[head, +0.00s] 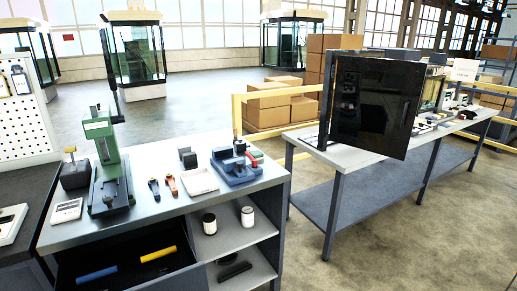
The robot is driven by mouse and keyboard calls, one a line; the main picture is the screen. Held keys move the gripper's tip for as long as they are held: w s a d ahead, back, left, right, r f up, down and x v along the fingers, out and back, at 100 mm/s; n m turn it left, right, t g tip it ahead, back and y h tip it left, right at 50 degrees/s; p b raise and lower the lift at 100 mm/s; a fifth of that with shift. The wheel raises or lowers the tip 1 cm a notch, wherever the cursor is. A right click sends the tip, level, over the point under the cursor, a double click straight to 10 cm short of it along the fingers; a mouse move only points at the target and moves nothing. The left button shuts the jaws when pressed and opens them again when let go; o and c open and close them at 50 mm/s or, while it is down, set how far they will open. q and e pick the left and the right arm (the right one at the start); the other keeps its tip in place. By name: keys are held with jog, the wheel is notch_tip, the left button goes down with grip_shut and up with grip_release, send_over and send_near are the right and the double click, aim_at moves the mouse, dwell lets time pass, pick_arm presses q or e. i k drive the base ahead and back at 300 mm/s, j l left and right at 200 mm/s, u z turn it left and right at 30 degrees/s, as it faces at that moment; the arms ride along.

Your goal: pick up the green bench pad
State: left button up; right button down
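I cannot clearly make out a green bench pad in the head view. A green press-like machine (106,152) stands upright at the left of the same bench. Neither of my grippers is in view.
The grey near bench (140,213) holds small tools and a white tray (199,181). Below are an open drawer (195,277) and shelves with jars. A second bench (345,157) at right carries a black cabinet (370,104). Open floor (420,235) lies at lower right.

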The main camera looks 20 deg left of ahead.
aim_at(257, 154)
jog(key=i+l, duration=0.15)
jog(key=i, duration=0.25)
jog(key=i+l+u, duration=0.1)
jog(key=i, duration=0.35)
jog(key=i+l, duration=0.15)
jog(key=i, duration=0.25)
jog(key=u, duration=0.05)
